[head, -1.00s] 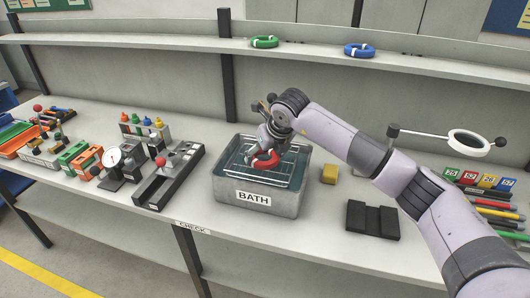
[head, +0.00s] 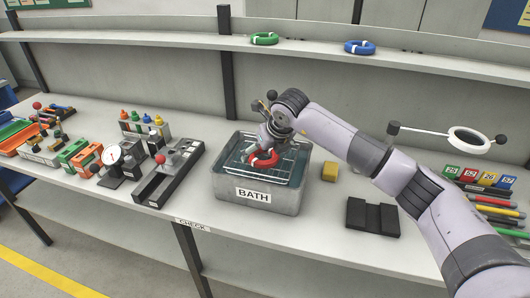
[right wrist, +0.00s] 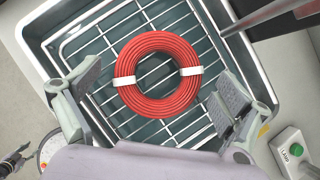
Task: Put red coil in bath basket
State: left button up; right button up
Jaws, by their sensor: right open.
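The red coil (head: 264,160) has two white bands. It lies on the wire grid of the basket inside the grey tank (head: 298,198) labelled BATH. The wire basket (head: 293,160) shows to the right of the coil. In the right wrist view the whole coil (right wrist: 118,83) looks flat on the basket grid (right wrist: 100,42), within the basket's rim. My right gripper (right wrist: 157,92) is open, with one finger on either side of the coil and visible gaps between. In the head view my right wrist hides part of the coil and basket.
A yellow block (head: 329,171) and a black block (head: 372,217) lie right of the tank. A magnifier ring (head: 468,139) stands farther right. A black fixture (head: 168,178) is at the left. Green (head: 264,39) and blue (head: 360,47) coils rest on the shelf.

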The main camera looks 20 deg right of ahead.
jog(key=shift+r, duration=0.3)
jog(key=b+v, duration=0.2)
jog(key=v, duration=0.9)
jog(key=shift+s+r, duration=0.25)
jog(key=shift+s, duration=0.05)
